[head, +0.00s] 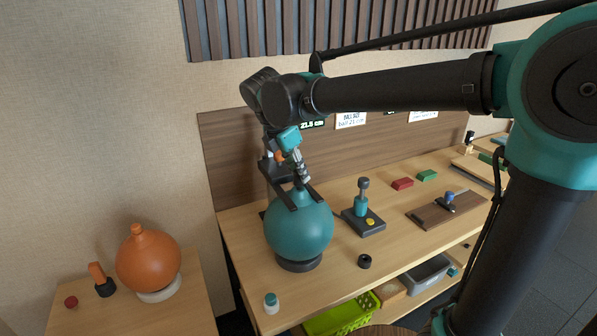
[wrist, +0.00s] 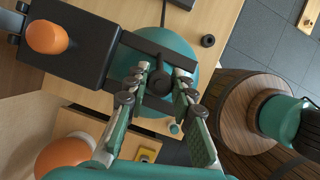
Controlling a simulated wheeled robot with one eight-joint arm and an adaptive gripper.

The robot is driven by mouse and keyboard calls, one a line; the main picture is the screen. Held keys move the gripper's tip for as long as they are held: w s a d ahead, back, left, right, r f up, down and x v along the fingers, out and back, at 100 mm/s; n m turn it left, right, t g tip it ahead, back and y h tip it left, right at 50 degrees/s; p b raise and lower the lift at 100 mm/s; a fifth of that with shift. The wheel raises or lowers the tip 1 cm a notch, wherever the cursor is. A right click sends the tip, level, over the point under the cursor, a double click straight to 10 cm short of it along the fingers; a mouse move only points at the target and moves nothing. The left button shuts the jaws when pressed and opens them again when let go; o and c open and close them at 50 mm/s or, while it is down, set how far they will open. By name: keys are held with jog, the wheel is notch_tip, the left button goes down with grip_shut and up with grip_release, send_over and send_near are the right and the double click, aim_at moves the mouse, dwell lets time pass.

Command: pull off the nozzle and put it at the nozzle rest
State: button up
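A large teal ball (head: 299,228) sits on a dark ring base on the bench; its top shows in the wrist view (wrist: 185,52). A black two-pronged bracket (wrist: 165,42) reaches over the ball from a black box with an orange knob. A dark round piece, seemingly the nozzle (wrist: 158,82), stands between the prongs at the ball's top. My gripper (head: 300,181) points down there. In the wrist view my fingers (wrist: 161,74) are apart, one on each side of the dark piece; whether they touch it is unclear. I cannot tell which thing is the nozzle rest.
A grey stand with a teal pump (head: 361,207) and a small black ring (head: 364,261) are right of the ball. A white jar with a teal lid (head: 271,303) is at the front edge. An orange ball (head: 148,263) stands on a side table.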

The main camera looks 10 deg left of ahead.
grip_shut()
jog(key=shift+r, duration=1.35)
